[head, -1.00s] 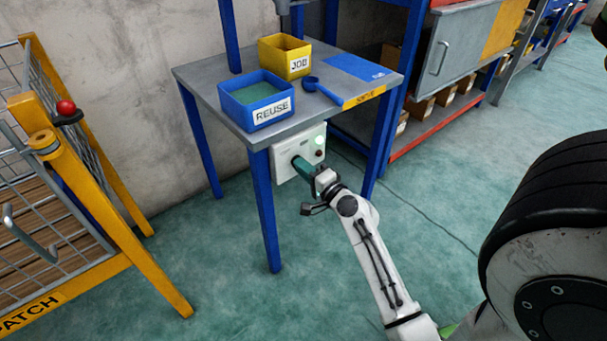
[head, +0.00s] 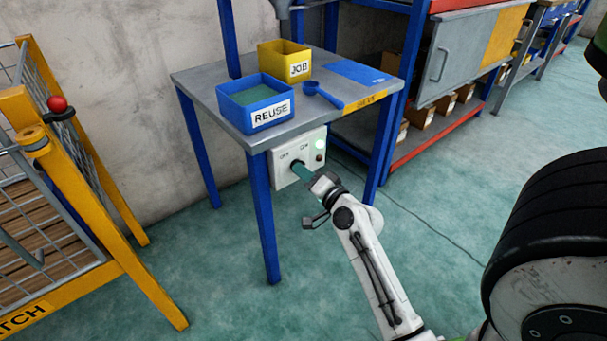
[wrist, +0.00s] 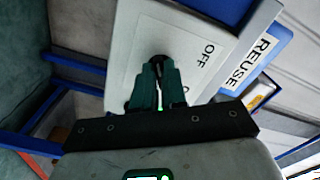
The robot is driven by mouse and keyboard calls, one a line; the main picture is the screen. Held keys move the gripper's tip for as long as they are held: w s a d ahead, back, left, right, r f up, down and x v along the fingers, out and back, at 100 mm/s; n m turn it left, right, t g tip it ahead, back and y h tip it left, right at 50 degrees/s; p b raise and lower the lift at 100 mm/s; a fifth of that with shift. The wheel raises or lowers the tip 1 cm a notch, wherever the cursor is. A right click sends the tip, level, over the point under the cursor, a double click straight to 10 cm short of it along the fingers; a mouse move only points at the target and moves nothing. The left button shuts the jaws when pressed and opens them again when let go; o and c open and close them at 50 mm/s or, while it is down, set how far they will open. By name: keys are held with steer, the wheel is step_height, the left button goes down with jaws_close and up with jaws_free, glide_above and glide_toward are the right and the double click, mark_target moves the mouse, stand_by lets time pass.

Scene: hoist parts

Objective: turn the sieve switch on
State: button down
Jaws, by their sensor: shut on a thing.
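The sieve switch is a white panel (head: 284,176) under the front edge of the grey table. It carries "OFF" and "ON" labels, a pale green lamp (head: 320,144) and a small dark red button (head: 319,157). My gripper (head: 297,168) reaches up to the panel from the lower right. In the wrist view, its teal fingers (wrist: 157,85) are shut on the dark switch knob (wrist: 158,60). The fingers hide most of the knob, so its pointing direction cannot be told. "OFF" shows beside the knob in that view; the other label is mostly covered.
The table (head: 210,84) has blue legs and bears a blue REUSE bin (head: 240,105), a yellow JOB bin (head: 272,57) and a blue scoop (head: 325,96). A yellow-framed cage (head: 125,255) stands at left. Shelving with a red rail (head: 430,130) stands behind right.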

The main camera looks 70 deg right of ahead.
steer(key=shift+f, duration=0.1)
steer(key=c, duration=1.2)
jaws_free()
steer(key=shift+s+a, duration=0.1)
steer(key=v, duration=1)
steer(key=shift+s+a, duration=0.15)
steer(key=shift+s, duration=0.15)
